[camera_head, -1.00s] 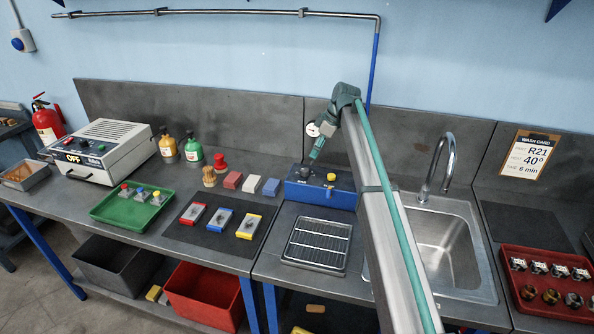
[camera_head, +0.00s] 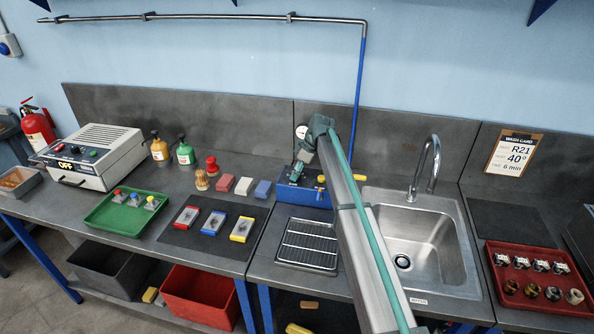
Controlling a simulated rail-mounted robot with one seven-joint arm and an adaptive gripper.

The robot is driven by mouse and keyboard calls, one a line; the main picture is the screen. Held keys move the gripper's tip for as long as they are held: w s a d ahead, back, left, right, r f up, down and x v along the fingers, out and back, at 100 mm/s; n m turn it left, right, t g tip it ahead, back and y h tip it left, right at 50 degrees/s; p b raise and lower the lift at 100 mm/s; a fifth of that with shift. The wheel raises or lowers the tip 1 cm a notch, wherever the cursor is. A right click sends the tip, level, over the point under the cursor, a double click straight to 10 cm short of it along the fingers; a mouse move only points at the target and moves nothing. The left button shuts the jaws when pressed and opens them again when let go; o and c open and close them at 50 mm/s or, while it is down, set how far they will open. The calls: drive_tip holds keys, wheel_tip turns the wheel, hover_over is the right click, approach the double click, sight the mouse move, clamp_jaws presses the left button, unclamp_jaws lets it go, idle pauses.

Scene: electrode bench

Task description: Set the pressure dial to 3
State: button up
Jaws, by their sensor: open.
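The blue control box (camera_head: 311,199) stands at the back of the bench, left of the sink. It carries a yellow knob (camera_head: 321,178) on its right part. A dark dial is on its left part, now mostly hidden by my gripper; its setting cannot be read. My gripper (camera_head: 296,177) points down over that left part, close to the dial. It is open, though its fingers are small here, and whether they touch the dial cannot be told.
A drain rack (camera_head: 308,246) lies in front of the box. The sink (camera_head: 440,250) with its tall tap (camera_head: 430,160) is to the right. Coloured blocks (camera_head: 243,185) stand left of the box. A wash card (camera_head: 514,153) hangs at the right.

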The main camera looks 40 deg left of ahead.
clamp_jaws()
